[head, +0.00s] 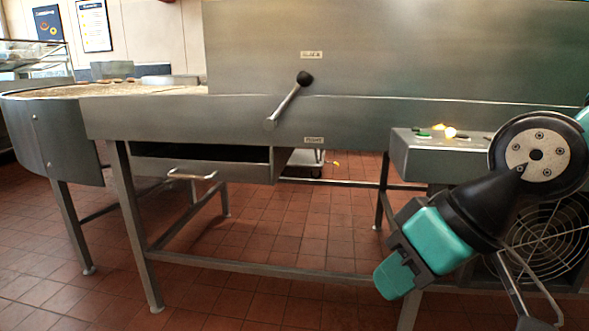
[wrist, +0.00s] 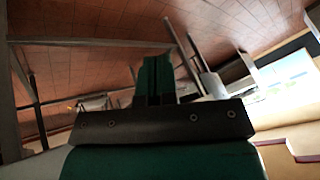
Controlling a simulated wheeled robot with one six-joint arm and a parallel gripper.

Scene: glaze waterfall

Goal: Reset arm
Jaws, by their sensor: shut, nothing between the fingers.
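My gripper (head: 388,281) hangs at the right of the head view, pointing down and left, in front of the steel machine's lower frame. Its teal fingers (wrist: 154,80) are together in the wrist view, with nothing seen between them. My gripper is apart from the lever (head: 287,100), which has a black knob and leans up to the right on the machine's front (head: 350,118). The grey control box (head: 415,155) with a green switch and a lit yellow lamp is behind my arm, which hides part of its right side.
A drawer-like tray (head: 215,168) with a bar handle (head: 192,175) sits under the machine at left. A rounded steel table end (head: 50,135) stands further left. Steel legs and low crossbars (head: 260,265) bound the red tiled floor. A fan grille (head: 545,240) is at lower right.

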